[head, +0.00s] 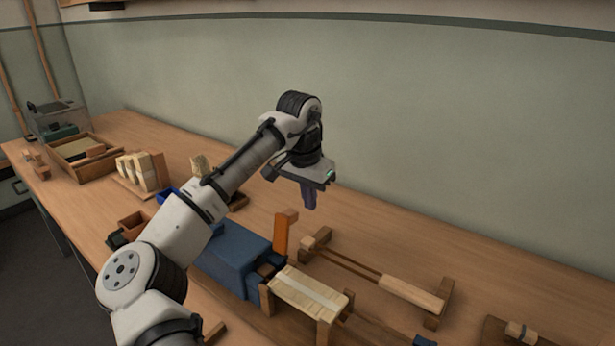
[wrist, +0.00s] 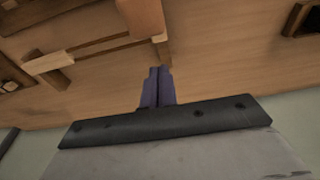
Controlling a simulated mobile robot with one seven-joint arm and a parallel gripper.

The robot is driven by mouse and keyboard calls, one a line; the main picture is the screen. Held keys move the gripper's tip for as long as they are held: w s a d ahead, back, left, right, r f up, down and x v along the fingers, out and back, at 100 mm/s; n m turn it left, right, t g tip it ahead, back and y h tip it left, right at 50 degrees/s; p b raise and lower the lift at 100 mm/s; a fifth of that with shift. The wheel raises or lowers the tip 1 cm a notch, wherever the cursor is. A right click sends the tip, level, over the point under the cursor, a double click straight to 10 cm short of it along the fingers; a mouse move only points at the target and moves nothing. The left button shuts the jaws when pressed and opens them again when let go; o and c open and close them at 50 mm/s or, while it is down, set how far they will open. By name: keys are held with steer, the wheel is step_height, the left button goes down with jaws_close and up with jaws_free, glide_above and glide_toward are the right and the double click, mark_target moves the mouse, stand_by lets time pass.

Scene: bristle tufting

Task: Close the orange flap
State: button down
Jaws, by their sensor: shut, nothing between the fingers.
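The orange flap (head: 281,236) stands upright at the right end of the blue box (head: 232,256) on the bench, with a small block-like tip at its top. My gripper (head: 309,207) has its purple fingers pointing down, behind and to the right of the flap's top, with a visible gap between them in the head view. In the wrist view the fingers (wrist: 159,72) are together and empty. An orange-brown piece (wrist: 148,18) lies just beyond their tips there; it looks like the flap, but I cannot tell if it is touched. My arm covers part of the blue box.
A pale slatted block (head: 309,293) on wooden supports stands in front of the flap. A wooden rail frame (head: 412,293) lies to the right. A tray (head: 82,158) and pale blocks (head: 138,170) stand at the left. The bench behind the gripper is clear up to the wall.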

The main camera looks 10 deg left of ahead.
mark_target(286, 231)
steer(key=shift+s+a+r, duration=0.15)
steer(key=shift+s+a, duration=0.1)
steer(key=shift+s, duration=0.35)
steer(key=shift+s+a+r, duration=0.15)
steer(key=shift+s+a, duration=0.1)
steer(key=shift+s, duration=0.35)
steer(key=shift+s+a+r, duration=0.15)
steer(key=shift+s+a, duration=0.1)
steer(key=shift+s, duration=0.35)
steer(key=shift+t, duration=0.3)
